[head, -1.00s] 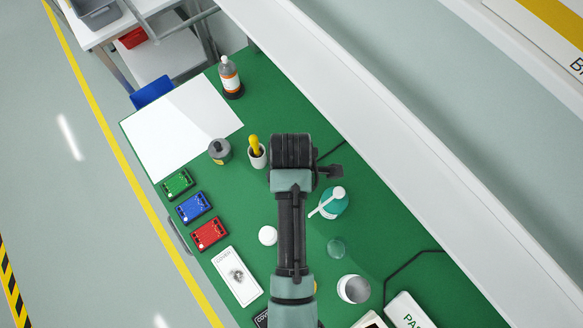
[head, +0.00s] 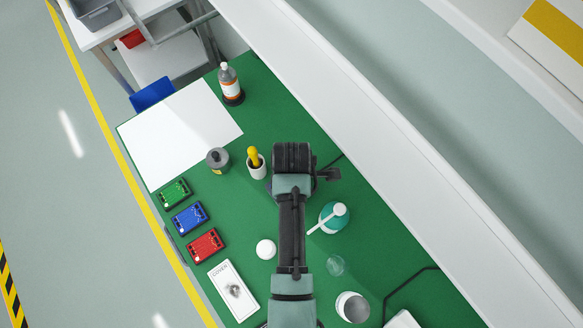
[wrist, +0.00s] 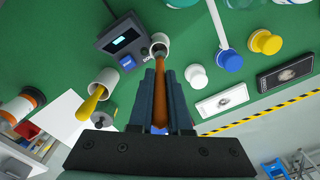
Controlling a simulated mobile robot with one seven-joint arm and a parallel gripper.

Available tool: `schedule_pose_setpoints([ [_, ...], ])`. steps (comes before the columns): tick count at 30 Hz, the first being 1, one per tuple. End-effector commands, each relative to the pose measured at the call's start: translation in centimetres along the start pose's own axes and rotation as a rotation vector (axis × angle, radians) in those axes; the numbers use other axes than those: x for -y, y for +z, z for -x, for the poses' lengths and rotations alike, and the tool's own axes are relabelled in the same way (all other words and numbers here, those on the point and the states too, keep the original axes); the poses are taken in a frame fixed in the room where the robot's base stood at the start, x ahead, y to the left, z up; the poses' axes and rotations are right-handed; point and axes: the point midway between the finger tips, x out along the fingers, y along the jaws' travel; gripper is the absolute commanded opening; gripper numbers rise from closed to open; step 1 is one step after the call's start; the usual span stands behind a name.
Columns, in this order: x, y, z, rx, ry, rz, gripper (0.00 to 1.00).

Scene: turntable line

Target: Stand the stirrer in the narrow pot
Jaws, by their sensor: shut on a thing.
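The stirrer is a brown rod (wrist: 163,85) in the wrist view. My gripper (wrist: 160,80) is shut on it, and the rod points away from the jaws. Its far end meets the mouth of a small white pot (wrist: 159,40), seemingly the narrow pot. I cannot tell whether the tip is inside the mouth or just in front of it. In the head view my arm hides the jaws, the stirrer and this pot. A second white pot (head: 257,171) holds a yellow-handled tool (head: 254,155); it also shows in the wrist view (wrist: 108,77).
A grey device with a display (wrist: 122,40) stands beside the pot. A grey jar (head: 217,161), an orange-labelled bottle (head: 231,86) and coloured boxes (head: 189,218) stand left. The white sheet (head: 175,135) is clear.

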Motion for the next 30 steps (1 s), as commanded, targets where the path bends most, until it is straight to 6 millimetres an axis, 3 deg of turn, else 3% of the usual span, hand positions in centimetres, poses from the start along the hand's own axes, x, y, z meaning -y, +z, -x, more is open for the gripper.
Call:
schedule_pose_setpoints([
  [18, 0.0, 0.0, -5.2, 0.0, -0.001, 0.0, 0.0],
  [30, 0.0, 0.0, -7.0, 0.0, -0.001, 0.0, 0.0],
])
